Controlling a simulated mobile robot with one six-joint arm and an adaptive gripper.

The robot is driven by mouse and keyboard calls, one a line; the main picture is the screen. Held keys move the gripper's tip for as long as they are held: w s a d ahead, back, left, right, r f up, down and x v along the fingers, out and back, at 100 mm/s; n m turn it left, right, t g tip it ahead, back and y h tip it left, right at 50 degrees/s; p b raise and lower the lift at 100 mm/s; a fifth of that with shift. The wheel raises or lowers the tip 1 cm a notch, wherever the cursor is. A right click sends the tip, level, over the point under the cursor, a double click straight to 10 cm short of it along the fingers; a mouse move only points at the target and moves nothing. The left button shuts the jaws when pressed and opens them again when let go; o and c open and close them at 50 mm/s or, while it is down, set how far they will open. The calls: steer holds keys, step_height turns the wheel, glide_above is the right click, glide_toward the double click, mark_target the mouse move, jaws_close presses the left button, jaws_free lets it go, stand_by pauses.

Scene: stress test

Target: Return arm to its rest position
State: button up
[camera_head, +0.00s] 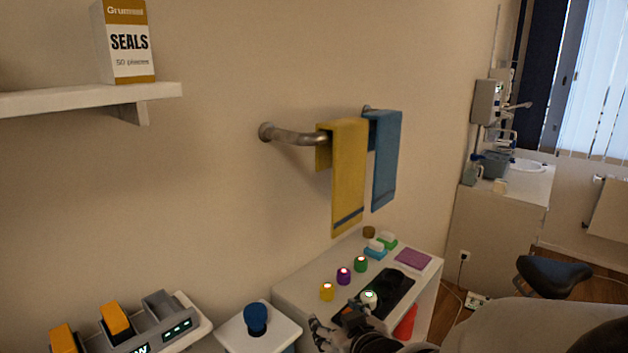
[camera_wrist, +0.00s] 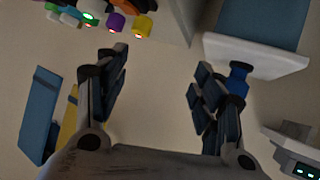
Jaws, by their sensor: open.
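My gripper (camera_head: 335,323) shows at the bottom of the head view, in front of the white cabinet (camera_head: 292,290) with coloured items. In the wrist view my gripper (camera_wrist: 158,78) has its two dark fingers spread wide apart, with only plain wall-coloured surface between them. It is open and holds nothing. Part of my arm is cut off by the lower edge of the head view.
A blue knob (camera_head: 256,318) stands on a white box left of my gripper. Yellow (camera_head: 348,180) and blue (camera_head: 385,160) towels hang on a wall rail. A shelf (camera_head: 60,100) holds a SEALS box (camera_head: 128,42). Several coloured jars, including a purple one (camera_head: 343,276), stand close by.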

steer(key=s+d+r+m+g+h+b, duration=0.2)
steer(key=s+d+m+g+h, duration=0.1)
steer(key=s+d, duration=0.65)
steer(key=s+m+g, duration=0.2)
steer(key=s+g, duration=0.2)
steer(key=s, duration=1.3)
steer(key=shift+f+b, duration=0.4)
steer(key=shift+b, duration=0.05)
